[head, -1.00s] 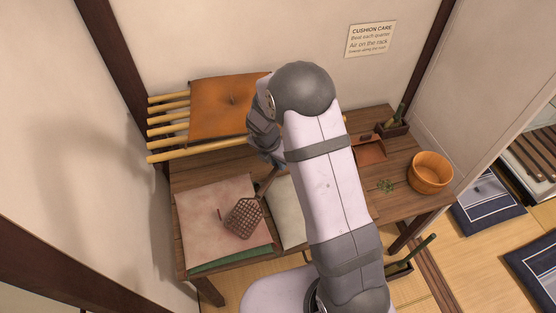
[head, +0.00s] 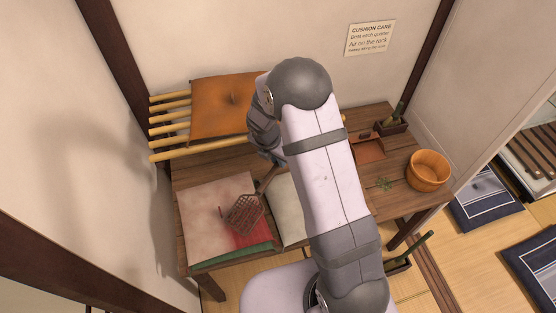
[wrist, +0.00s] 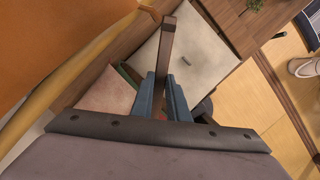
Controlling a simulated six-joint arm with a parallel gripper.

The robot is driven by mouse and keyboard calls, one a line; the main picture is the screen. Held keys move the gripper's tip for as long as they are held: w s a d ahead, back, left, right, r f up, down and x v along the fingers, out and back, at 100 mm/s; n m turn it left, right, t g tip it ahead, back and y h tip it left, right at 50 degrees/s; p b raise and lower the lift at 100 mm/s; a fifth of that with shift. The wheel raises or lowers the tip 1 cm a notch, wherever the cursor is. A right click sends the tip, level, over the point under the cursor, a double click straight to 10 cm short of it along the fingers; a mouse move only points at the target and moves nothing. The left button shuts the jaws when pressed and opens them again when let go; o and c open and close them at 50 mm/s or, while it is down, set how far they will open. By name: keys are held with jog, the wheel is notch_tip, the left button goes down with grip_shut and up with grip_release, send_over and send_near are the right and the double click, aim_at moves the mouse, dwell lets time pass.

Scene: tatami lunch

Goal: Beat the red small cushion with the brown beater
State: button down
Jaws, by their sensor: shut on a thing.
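The red small cushion (head: 210,200) lies on the left of the low table. Most of its top is pale, dusty pink, with a clear red patch at its front right quarter. The brown beater (head: 243,213) has its lattice head over this cushion, above or beside the red patch; I cannot tell if it touches. My gripper is shut on the beater handle, which stands between the fingers (wrist: 164,98) in the wrist view. In that view the cushion (wrist: 107,95) is partly hidden behind the gripper. In the head view my arm hides most of the gripper.
A cream cushion (head: 287,205) lies right of the red one. A green edge (head: 230,257) shows under the red cushion's front. An orange cushion (head: 225,108) lies on a bamboo rack (head: 168,131) behind. A wooden tub (head: 428,170) and a brown tray (head: 368,150) stand right.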

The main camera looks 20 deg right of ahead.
jog(key=shift+r, duration=0.75)
jog(key=shift+f, duration=0.1)
jog(key=shift+s+a, duration=0.1)
jog(key=shift+a, duration=0.3)
jog(key=s+a+m+b, duration=0.1)
jog(key=s+a+b, duration=0.1)
jog(key=a, duration=0.2)
jog(key=s+a+r+m+h+b, duration=0.1)
jog(key=s+a+m+b, duration=0.1)
jog(key=a, duration=0.3)
jog(key=s+a+m+h+b, duration=0.1)
jog(key=s+a+b, duration=0.1)
jog(key=s+a, duration=0.1)
jog(key=shift+s+a+r+m+g, duration=0.25)
jog(key=shift+a+m+g, duration=0.15)
jog(key=shift+a, duration=0.25)
jog(key=shift+s+a+r, duration=0.2)
jog(key=shift+s+a, duration=0.05)
jog(key=shift+s, duration=0.1)
